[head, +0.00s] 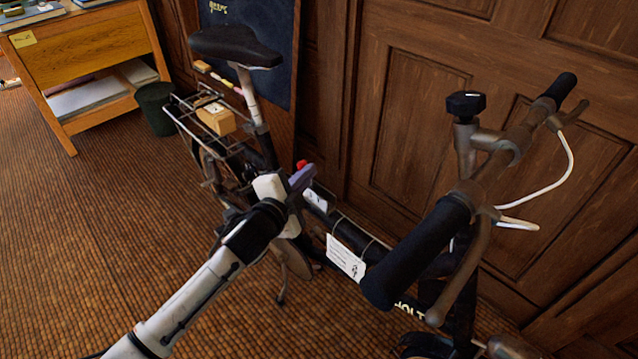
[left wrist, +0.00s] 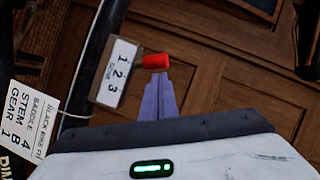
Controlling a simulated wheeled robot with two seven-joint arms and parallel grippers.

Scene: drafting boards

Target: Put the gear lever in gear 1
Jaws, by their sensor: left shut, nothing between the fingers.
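The gear lever shows as a red knob (head: 301,163) on the bike frame, in the middle of the head view. In the left wrist view the red knob (left wrist: 154,61) lies just beyond my fingertips, beside the gear plate (left wrist: 116,73) marked 1, 2, 3. It appears nearest the 1 and 2 end; I cannot tell which gear it sits in. My left gripper (head: 301,176) has purple fingers, shut and empty, also seen in the left wrist view (left wrist: 158,82). I cannot tell whether the tips touch the knob. My right gripper is not in view.
The black bicycle stands along wooden panelling (head: 415,90), with its saddle (head: 235,46) behind and handlebar grip (head: 418,250) in front. A tag (left wrist: 28,118) hangs from the frame, reading saddle 4, stem B, gear 1. A desk (head: 90,55) and bin (head: 156,108) stand left. Open floor lies left of the bike.

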